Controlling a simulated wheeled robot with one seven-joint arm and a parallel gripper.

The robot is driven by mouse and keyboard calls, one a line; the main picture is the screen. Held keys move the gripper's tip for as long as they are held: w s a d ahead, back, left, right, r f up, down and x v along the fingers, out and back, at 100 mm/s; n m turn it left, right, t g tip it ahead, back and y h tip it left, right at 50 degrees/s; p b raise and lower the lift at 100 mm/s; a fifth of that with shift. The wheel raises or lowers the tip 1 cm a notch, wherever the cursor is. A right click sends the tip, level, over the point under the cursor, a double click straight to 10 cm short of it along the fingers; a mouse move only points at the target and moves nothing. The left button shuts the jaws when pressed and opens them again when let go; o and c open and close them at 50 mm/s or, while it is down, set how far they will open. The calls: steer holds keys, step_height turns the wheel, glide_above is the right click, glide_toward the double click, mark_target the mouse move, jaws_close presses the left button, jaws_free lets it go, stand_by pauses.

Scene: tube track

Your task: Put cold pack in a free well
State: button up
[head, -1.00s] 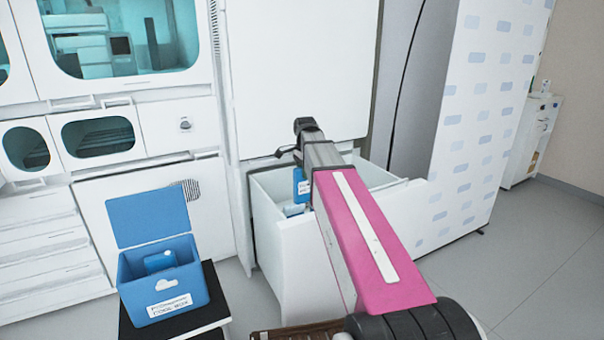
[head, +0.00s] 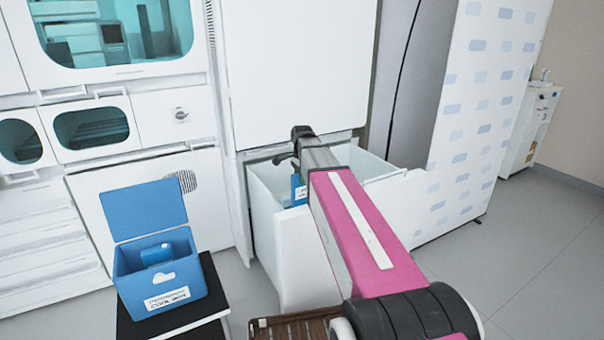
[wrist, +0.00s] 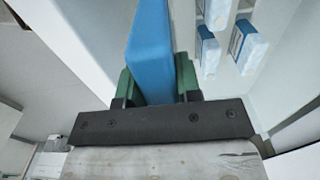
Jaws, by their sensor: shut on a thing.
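My gripper (wrist: 156,82) is shut on a blue cold pack (wrist: 151,38), held upright between its green fingers in the wrist view. The pack's edge also shows in the head view (head: 298,189), beside my arm at the open white drawer (head: 280,248). My arm hides the gripper and much of the drawer there. A blue cool box (head: 172,284) stands at the lower left with its lid up. One blue pack (head: 158,254) is in it, and there is room around that pack. The walls of any wells inside cannot be made out.
More blue-and-white packs (wrist: 208,52) (wrist: 246,46) are in the drawer, to the right of my gripper in the wrist view. The cool box stands on a small black-topped stand (head: 195,313). A brown slatted thing (head: 290,329) is at the bottom edge. Floor is clear at right.

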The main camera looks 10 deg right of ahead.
steer(key=shift+f, duration=0.55)
glide_above(302, 203)
steer(key=w, duration=0.2)
steer(key=shift+s+f, duration=0.2)
steer(key=shift+f, duration=2.25)
steer(key=shift+d+f, duration=0.1)
steer(key=shift+f, duration=1.65)
steer(key=shift+f, duration=1.2)
